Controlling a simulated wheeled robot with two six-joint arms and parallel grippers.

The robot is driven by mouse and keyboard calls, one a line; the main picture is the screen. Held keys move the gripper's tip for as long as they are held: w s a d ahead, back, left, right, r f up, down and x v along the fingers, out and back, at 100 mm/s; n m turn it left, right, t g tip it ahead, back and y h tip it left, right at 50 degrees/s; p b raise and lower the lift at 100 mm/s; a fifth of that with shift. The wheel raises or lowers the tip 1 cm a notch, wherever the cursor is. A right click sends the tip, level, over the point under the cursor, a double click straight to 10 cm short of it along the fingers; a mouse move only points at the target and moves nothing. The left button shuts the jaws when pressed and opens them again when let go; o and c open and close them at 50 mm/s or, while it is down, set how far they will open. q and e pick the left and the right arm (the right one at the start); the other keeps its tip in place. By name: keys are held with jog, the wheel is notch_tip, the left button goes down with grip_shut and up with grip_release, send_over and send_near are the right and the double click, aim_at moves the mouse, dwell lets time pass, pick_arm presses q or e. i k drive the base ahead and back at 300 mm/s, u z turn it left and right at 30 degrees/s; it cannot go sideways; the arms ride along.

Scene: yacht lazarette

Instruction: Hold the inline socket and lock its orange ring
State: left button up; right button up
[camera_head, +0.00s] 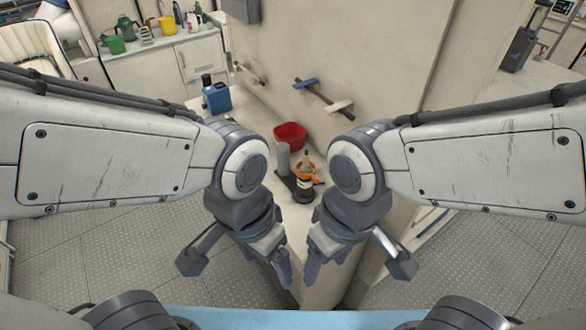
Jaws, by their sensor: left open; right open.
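The inline socket (304,192) is a dark, upright cylinder on the narrow white counter, between my two arms and beyond the grippers. Its orange ring (308,174) sits around its upper part, with a tan piece rising from the top. Whether the ring is locked cannot be told at this size. My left gripper (284,278) is open and empty, pointing down in front of the socket to the left. My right gripper (312,276) is open and empty, close beside it on the right. Both are apart from the socket.
A grey cylinder on a dark base (283,160) stands left of the socket. The wall (350,60) with a blue-and-white rail (322,96) rises behind the counter.

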aim_at(303, 176)
jog(key=u, duration=1.8)
jog(key=i, duration=2.2)
jog(key=z, duration=3.7)
jog(key=i, duration=0.55)
jog(key=u, duration=0.1)
